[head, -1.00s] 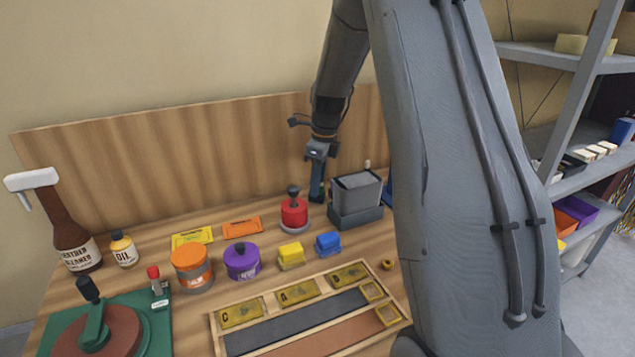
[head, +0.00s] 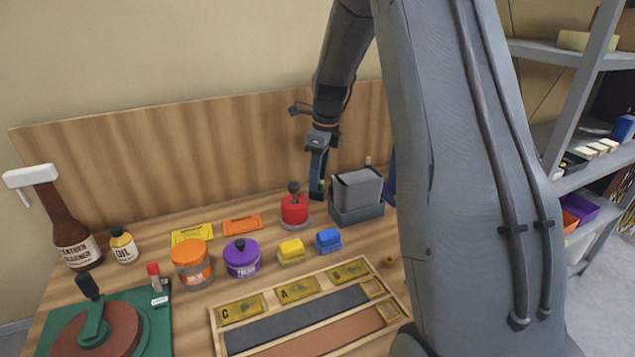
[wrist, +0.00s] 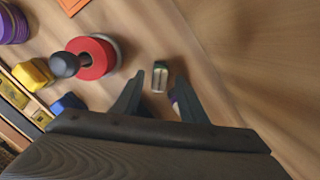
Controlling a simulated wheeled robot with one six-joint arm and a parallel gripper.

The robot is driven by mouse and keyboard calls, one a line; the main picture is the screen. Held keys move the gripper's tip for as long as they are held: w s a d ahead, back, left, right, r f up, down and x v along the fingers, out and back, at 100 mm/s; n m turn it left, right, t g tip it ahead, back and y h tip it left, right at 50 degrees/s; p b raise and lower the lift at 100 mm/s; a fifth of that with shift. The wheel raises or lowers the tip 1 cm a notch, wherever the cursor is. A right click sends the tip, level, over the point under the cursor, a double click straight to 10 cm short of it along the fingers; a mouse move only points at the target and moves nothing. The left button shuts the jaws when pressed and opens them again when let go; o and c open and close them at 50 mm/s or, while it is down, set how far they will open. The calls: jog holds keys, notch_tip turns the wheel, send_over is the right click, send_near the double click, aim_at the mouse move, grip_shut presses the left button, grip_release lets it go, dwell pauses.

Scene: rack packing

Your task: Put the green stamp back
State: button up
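A small stamp with a dark green top (wrist: 160,69) and a pale grey side stands on the wooden bench in the wrist view. In the head view only a bit of green (head: 322,185) shows beside my gripper's fingers. My gripper (wrist: 160,82) is open, with one finger on each side of the stamp. A gap shows on both sides, and I cannot tell how far the fingertips are above the bench. In the head view my gripper (head: 317,193) points down between the red round pot and the grey bin. A yellow stamp (head: 291,252) and a blue stamp (head: 328,241) stand further forward.
A red pot with a dark knob (head: 295,210) is left of my gripper; a grey bin (head: 357,196) is right. A wooden tray (head: 305,338) with lettered plates lies in front. Orange (head: 191,264) and purple (head: 242,258) jars stand left. A wooden backboard (head: 200,160) rises behind.

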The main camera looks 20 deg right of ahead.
aim_at(322, 181)
notch_tip(322, 181, up, 10)
jog(key=b, duration=0.2)
jog(key=shift+s+d, duration=0.4)
jog(key=shift+d, duration=0.05)
